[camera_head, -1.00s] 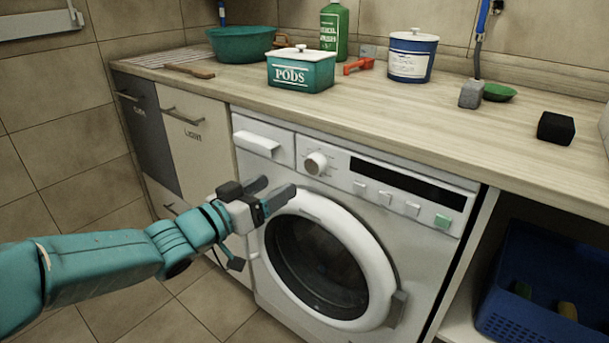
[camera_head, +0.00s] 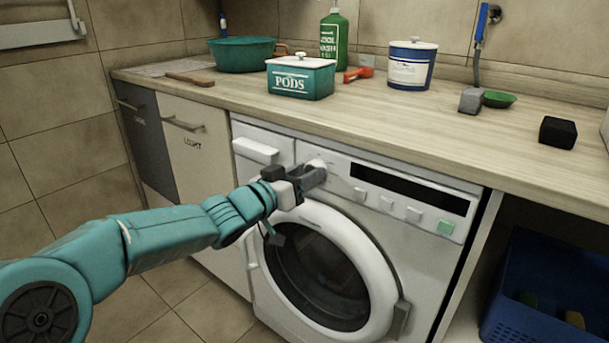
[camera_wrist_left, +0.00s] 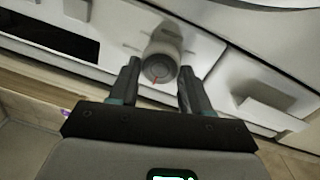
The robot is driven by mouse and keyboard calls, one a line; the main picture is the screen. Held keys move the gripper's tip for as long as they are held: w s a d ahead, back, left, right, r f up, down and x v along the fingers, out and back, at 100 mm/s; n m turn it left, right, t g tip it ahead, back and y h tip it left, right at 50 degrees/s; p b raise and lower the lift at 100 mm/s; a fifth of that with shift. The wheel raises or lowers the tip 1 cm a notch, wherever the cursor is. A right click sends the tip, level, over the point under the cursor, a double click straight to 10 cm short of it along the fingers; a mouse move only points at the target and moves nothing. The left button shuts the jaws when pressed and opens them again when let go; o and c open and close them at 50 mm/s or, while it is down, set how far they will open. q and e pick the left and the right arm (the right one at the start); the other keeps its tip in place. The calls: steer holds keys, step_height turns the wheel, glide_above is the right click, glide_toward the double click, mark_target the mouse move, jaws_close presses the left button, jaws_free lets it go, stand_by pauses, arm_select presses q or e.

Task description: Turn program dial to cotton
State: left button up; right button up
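The program dial (camera_head: 316,163) is a pale round knob on the washing machine's front panel, left of the dark display. My left gripper (camera_head: 312,176) is at the dial and partly covers it in the head view. In the left wrist view the dial (camera_wrist_left: 160,66) shows its round face with a red pointer line. There my left gripper (camera_wrist_left: 158,76) is open, with one finger on each side of the dial. I cannot tell whether the fingers touch it. The washing machine (camera_head: 412,262) has its round door shut. My right gripper is not in view.
The detergent drawer (camera_head: 256,151) is left of the dial, and several buttons (camera_head: 386,203) are to its right. The wooden worktop (camera_head: 400,125) juts out above the panel. A blue crate (camera_head: 545,290) stands at the lower right.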

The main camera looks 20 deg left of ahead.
arm_select(q)
steer(key=shift+c, duration=0.8)
steer(key=shift+m, duration=0.3)
steer(key=shift+d+m+y+b, duration=0.15)
steer(key=shift+m+y+b, duration=0.3)
steer(key=shift+m, duration=3.45)
steer(key=o, duration=1.1)
steer(key=shift+s, duration=0.1)
